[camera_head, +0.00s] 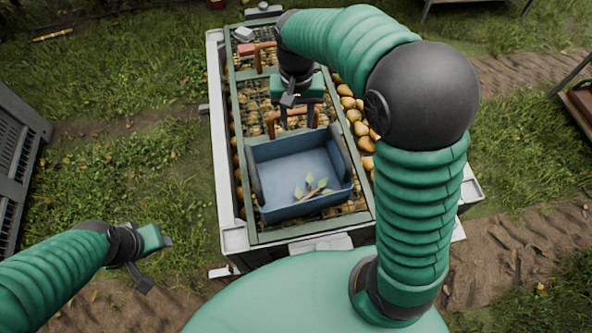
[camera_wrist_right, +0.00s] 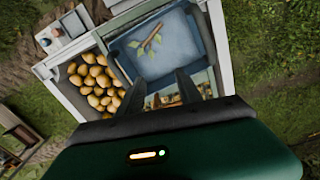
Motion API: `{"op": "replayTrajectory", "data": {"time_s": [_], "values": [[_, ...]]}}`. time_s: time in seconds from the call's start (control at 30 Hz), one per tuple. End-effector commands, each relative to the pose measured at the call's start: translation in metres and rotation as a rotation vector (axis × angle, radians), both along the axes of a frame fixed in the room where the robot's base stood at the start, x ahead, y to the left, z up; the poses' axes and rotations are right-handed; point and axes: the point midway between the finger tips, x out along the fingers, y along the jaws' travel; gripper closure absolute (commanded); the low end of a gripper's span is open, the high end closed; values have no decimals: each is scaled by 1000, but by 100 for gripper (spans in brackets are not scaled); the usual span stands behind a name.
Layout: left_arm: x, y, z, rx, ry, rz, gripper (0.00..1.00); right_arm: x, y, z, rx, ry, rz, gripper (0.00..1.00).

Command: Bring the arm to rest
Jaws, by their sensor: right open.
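My right gripper (camera_head: 298,112) is open over the near edge of a wire rack, just behind a blue bin (camera_head: 262,212). In the right wrist view its two dark fingers (camera_wrist_right: 162,92) point towards the blue bin (camera_wrist_right: 203,40), with nothing between them. My left gripper (camera_head: 156,262) is off to the left above the grass, with its jaws spread and empty. My right arm arches over the crate from the right.
A leafy twig (camera_head: 312,193) lies in the blue bin. A grey slatted crate (camera_head: 22,135) stands at far left. Grass surrounds the crate.

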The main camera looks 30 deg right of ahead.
Motion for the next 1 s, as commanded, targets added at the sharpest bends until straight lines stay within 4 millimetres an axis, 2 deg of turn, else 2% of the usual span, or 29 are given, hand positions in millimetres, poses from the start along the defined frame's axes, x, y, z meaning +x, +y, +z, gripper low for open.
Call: {"op": "replayTrajectory", "data": {"time_s": [0.17, 0.27, 0.37, 0.6, 0.7, 1.0], "values": [[0, 0, 0, 0, 0, 0, 55, 0, 1, 0, 0, -1, 2, 58], [0, 0, 0, 0, 0, 1, 55, -9, 2, -6, 1, -15, 30, 58], [0, 0, 0, 0, 0, 1, 55, -30, 7, -22, 1, -56, 108, 58], [0, 0, 0, 0, 0, 0, 55, -101, 20, -64, -26, -190, 349, 58], [0, 0, 0, 0, 0, 0, 55, -117, 22, -72, -37, -221, 406, 58], [0, 0, 0, 0, 0, 0, 55, -122, 23, -76, -41, -232, 425, 58]]}}
